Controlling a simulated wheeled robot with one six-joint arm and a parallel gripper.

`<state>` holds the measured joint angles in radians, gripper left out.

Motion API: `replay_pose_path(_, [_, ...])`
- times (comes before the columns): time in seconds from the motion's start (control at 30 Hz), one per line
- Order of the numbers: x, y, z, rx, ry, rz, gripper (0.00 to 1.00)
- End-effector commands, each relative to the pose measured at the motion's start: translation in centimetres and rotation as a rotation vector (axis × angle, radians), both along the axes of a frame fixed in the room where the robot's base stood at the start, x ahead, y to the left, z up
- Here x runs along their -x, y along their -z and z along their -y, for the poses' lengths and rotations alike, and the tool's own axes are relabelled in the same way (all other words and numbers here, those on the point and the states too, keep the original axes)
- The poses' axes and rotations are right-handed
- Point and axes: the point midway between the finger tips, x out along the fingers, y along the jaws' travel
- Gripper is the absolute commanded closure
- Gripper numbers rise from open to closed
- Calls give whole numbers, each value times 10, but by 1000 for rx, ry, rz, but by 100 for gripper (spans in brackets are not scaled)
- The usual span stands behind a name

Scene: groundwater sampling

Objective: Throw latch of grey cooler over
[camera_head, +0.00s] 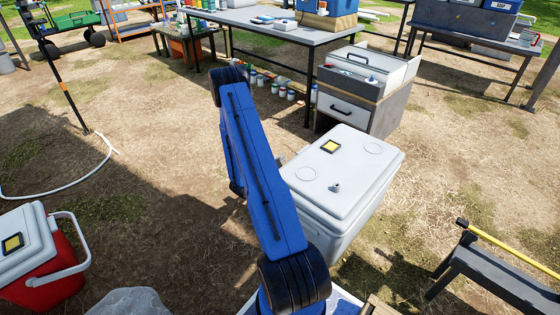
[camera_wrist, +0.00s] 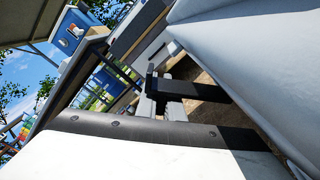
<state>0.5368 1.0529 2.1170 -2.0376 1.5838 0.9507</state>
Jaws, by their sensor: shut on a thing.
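The grey cooler (camera_head: 345,180) stands on the ground right of my blue arm, its pale lid down. A small grey piece (camera_head: 283,160) shows at the lid's left edge; I cannot tell if it is part of the latch. My arm hides most of the cooler's left side and my gripper in the head view. In the wrist view, the cooler's pale wall (camera_wrist: 262,65) fills the right side, close to the dark fingers of my gripper (camera_wrist: 168,90). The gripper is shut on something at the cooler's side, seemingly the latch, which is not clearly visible.
A grey drawer cabinet (camera_head: 365,95) and a long table (camera_head: 285,25) stand behind the cooler. A red cooler (camera_head: 50,280) sits at the lower left. A dark bench with a yellow bar (camera_head: 510,250) is at the lower right.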

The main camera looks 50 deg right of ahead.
Motion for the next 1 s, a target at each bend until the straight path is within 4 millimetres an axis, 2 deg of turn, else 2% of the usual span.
replay_pose_path(0.17, [0,1,-1,-2,0,-2,100])
replay_pose_path(0.2, [0,1,-1,-2,0,-3,83])
replay_pose_path(0.23, [0,1,-1,-2,0,-3,76])
replay_pose_path(0.27, [0,1,-1,-2,0,-2,73])
replay_pose_path(0.53, [0,0,-1,0,0,-2,73])
replay_pose_path(0.67, [-1,1,-7,-1,-1,-3,73])
replay_pose_path(0.77, [-2,1,-19,-1,-3,-4,73])
replay_pose_path(1.0, [-6,1,-64,-2,-4,-4,73])
